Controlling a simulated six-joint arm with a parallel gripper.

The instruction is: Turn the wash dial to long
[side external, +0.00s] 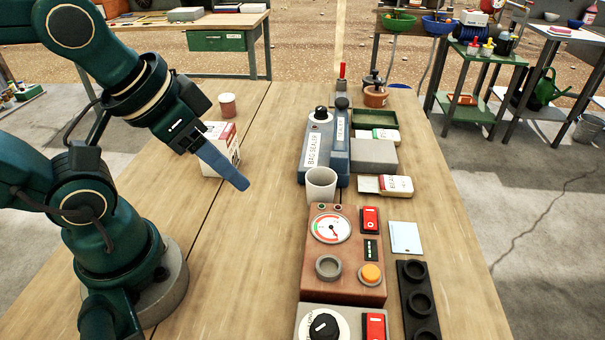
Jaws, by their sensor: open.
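A black knob on a round white dial (323,326) sits on a grey box (303,318) at the bottom edge of the side view; it looks like the wash dial. The frame cuts off its lower part, and I cannot read its labels or its setting. A red switch (376,325) is beside it on the same box. My gripper (238,181) is open and empty, above the wooden table to the left of the devices. Its blue fingers point down and right, seen edge-on, well apart from the dial.
A brown box with a gauge (345,276) stands just behind the dial box. A white cup (321,184) and a blue bag sealer (321,143) are further back. A black holder (418,300) lies right. A white carton (221,150) stands behind my gripper. The table's left-middle is clear.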

